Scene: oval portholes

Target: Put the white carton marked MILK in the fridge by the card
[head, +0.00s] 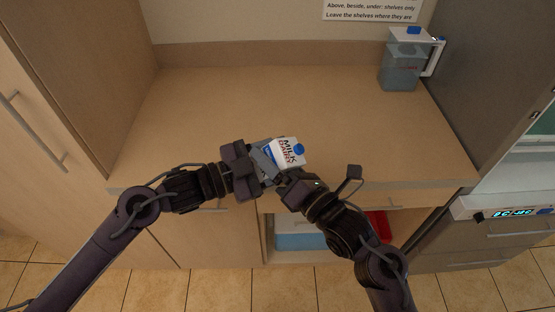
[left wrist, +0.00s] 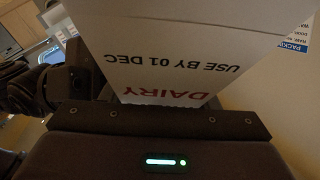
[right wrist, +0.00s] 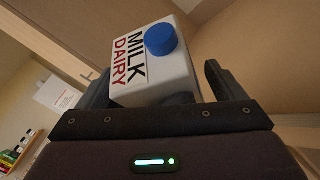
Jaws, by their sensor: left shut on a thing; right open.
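The white carton marked MILK and DAIRY (head: 290,150), with a blue cap, is held above the counter, tilted. My left gripper (head: 265,160) is shut on it. In the left wrist view the carton (left wrist: 180,50) fills the top, its lettering upside down. My right gripper (head: 284,176) is open close beside it. In the right wrist view the carton (right wrist: 155,70) shows between the open fingers, with a gap at the right finger. The card (head: 372,10) on the back wall is cut off at the top.
The counter (head: 210,100) is otherwise clear. Below it, an open compartment holds a blue-and-white thing (head: 298,240) and a red thing (head: 380,224). A tall cabinet (head: 60,90) bounds the left.

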